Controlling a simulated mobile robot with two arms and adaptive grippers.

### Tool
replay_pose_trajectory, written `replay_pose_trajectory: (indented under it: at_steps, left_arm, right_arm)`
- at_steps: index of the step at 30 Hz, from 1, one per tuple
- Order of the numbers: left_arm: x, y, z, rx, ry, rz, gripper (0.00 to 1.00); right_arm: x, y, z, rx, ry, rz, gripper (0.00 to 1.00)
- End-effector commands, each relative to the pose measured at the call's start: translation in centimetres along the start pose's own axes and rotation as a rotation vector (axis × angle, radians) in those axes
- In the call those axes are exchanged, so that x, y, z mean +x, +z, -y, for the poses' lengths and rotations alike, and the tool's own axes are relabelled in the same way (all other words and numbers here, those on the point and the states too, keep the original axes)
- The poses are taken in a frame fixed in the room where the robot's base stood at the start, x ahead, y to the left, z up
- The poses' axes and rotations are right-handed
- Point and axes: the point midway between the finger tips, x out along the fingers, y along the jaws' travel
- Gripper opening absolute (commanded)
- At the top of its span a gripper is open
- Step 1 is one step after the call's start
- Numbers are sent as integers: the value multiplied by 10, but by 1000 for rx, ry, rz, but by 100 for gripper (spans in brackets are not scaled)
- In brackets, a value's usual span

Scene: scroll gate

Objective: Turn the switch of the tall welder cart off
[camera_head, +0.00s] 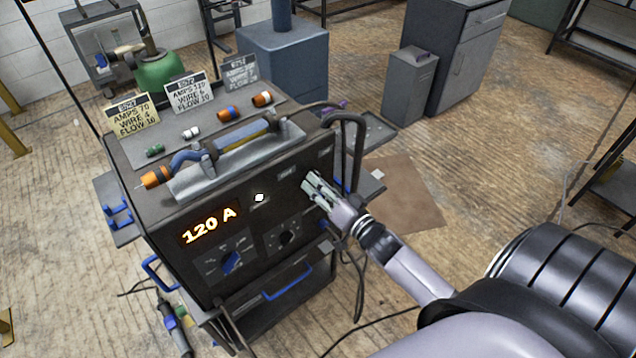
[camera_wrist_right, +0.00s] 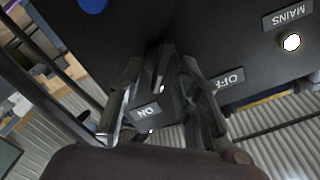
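The tall welder cart (camera_head: 170,215) stands left of centre in the head view, its dark front panel showing a lit orange "120 A". My right gripper (camera_head: 312,187) is at the upper right of that panel. In the right wrist view the panel appears upside down, and my right gripper's two fingers (camera_wrist_right: 166,105) stand apart on either side of the dark switch (camera_wrist_right: 160,72). Contact between fingers and switch cannot be told. The ON label (camera_wrist_right: 146,112) and OFF label (camera_wrist_right: 224,80) lie near it. The mains lamp (camera_wrist_right: 292,42) glows white. My left gripper is not visible.
A lower knob (camera_head: 231,261) and a second knob (camera_head: 285,239) are on the panel. Cables hang at the cart's right. Grey cabinets (camera_head: 455,60) stand behind; the floor to the right is fairly open.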

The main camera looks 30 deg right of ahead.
Motion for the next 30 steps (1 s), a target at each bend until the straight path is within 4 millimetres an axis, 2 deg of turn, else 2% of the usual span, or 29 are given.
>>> replay_pose_trajectory:
  at_steps: [11, 24, 30]
  left_arm:
    - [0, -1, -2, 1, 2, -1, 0]
    - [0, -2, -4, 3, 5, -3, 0]
    - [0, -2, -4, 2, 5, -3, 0]
  right_arm:
    - [5, 0, 0, 1, 0, 0, 31]
    - [5, 0, 0, 1, 0, 0, 1]
    - [5, 0, 0, 1, 0, 0, 0]
